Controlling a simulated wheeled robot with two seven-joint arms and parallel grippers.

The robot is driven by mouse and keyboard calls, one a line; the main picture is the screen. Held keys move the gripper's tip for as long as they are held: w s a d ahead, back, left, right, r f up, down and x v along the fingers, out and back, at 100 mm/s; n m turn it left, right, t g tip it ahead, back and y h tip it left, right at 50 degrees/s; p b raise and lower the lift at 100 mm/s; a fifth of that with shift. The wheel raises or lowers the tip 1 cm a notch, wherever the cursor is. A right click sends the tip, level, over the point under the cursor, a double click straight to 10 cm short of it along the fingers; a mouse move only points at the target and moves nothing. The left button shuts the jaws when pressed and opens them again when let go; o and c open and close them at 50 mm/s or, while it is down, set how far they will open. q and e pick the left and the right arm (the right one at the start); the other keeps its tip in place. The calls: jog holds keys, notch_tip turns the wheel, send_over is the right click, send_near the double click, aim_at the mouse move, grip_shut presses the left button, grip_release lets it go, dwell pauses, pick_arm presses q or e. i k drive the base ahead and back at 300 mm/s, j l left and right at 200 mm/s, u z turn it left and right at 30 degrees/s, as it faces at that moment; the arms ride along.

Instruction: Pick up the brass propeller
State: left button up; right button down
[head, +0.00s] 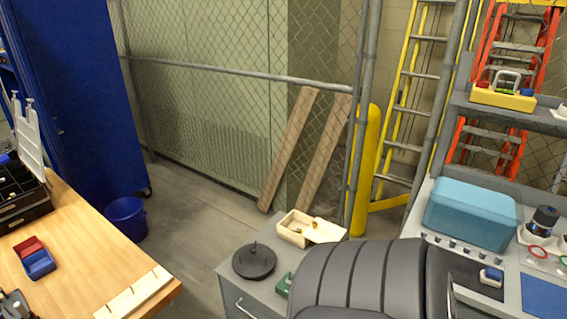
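A small open pale wooden box (290,236) sits on top of a grey drawer cabinet (236,288), with its pale lid (328,232) beside it on the right. A tiny brass-coloured item (314,224) shows at the join of box and lid; it is too small to tell whether it is the brass propeller. No other clear sign of the propeller shows. Neither of my grippers is in view.
A dark round disc (254,261) and a green item (284,285) are also on the cabinet. A black padded chair (358,278) stands in front of it. A wooden bench (80,255) is at left, a grey workbench (430,222) with a teal box (470,214) at right. Floor shows between.

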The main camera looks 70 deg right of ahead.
aim_at(299, 230)
jog(key=z, duration=2.2)
